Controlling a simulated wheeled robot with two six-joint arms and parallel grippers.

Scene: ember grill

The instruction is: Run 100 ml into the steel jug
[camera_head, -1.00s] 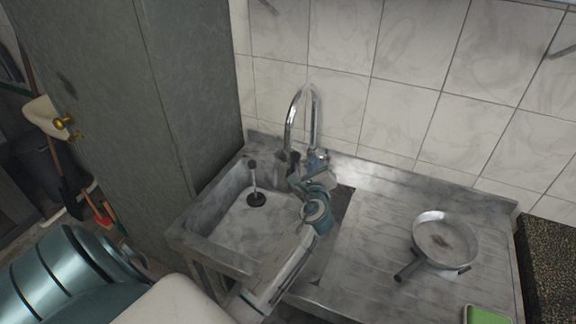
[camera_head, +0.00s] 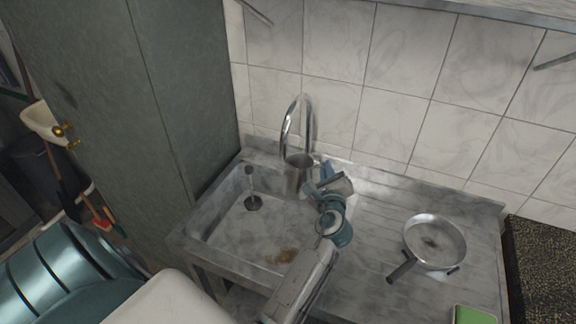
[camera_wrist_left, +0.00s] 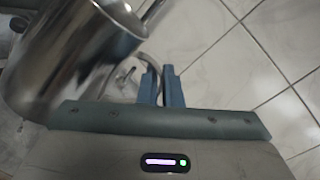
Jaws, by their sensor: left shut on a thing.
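The steel jug (camera_head: 296,178) stands out in the head view just below the tap's arch, its open rim facing up. In the left wrist view the jug (camera_wrist_left: 70,60) fills the upper left as a large shiny cylinder. My left gripper (camera_head: 328,174) is beside the jug, on its right. Its blue fingers (camera_wrist_left: 162,88) are shut at a thin curved part that looks like the jug's handle. The chrome tap (camera_head: 301,100) arches at the back of the sink. I cannot make out running water or the jug's inside. My right gripper is not in view.
The steel sink basin (camera_head: 225,228) has a dark drain plug (camera_head: 252,203) and a brown stain (camera_head: 282,256). A pan (camera_head: 435,240) rests on the drainboard (camera_head: 370,210) to the right, near a green item (camera_head: 474,315). A tall grey cabinet (camera_head: 185,80) stands close on the left.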

